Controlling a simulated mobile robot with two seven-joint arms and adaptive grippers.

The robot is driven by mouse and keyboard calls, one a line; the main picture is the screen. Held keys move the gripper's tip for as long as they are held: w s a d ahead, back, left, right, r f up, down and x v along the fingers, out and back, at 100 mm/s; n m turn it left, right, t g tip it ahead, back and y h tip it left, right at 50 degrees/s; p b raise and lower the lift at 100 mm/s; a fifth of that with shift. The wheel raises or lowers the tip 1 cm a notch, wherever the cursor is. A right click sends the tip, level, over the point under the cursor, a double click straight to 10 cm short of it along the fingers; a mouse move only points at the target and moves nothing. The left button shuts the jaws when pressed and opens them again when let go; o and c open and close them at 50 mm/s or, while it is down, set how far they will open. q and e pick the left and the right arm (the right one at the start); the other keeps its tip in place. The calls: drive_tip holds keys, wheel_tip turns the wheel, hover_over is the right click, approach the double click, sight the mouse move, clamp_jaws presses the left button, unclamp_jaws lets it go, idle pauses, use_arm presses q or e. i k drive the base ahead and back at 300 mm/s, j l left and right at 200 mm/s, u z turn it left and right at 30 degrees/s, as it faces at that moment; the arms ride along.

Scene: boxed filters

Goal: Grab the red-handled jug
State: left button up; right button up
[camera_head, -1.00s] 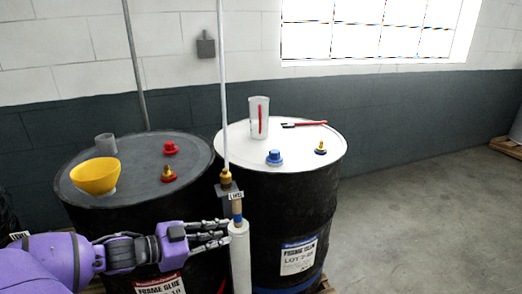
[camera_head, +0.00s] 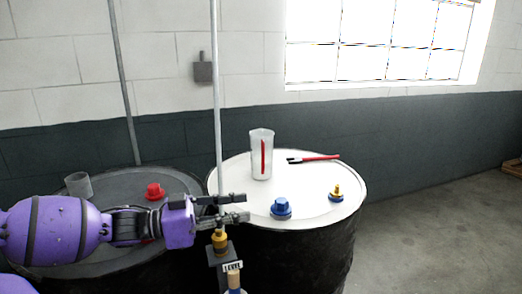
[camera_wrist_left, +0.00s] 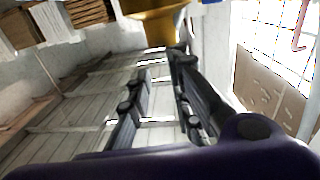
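The red-handled jug (camera_head: 257,158) is a translucent, upright vessel with a red vertical strip on its side facing me. It stands on the white top of the right drum, toward its back left. My left gripper (camera_head: 245,207) reaches in from the left, in front of and below the jug in the picture, apart from it. Its fingers are spread with nothing seen between them; they also show apart in the left wrist view (camera_wrist_left: 160,75). The jug is not clearly visible in the wrist view. My right gripper is not in view.
A thin upright pole (camera_head: 217,90) with a brass fitting (camera_head: 219,239) crosses close to my left fingers. On the white drum top (camera_head: 235,170) are a red-handled brush (camera_head: 318,158), a blue cap (camera_head: 281,207) and a brass-and-blue fitting (camera_head: 336,193). A grey cup (camera_head: 78,184) and red cap (camera_head: 154,190) sit on the dark drum.

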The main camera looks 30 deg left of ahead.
sight(262, 142)
drive_tip(key=i+j, duration=0.7)
drive_tip(key=i, duration=0.05)
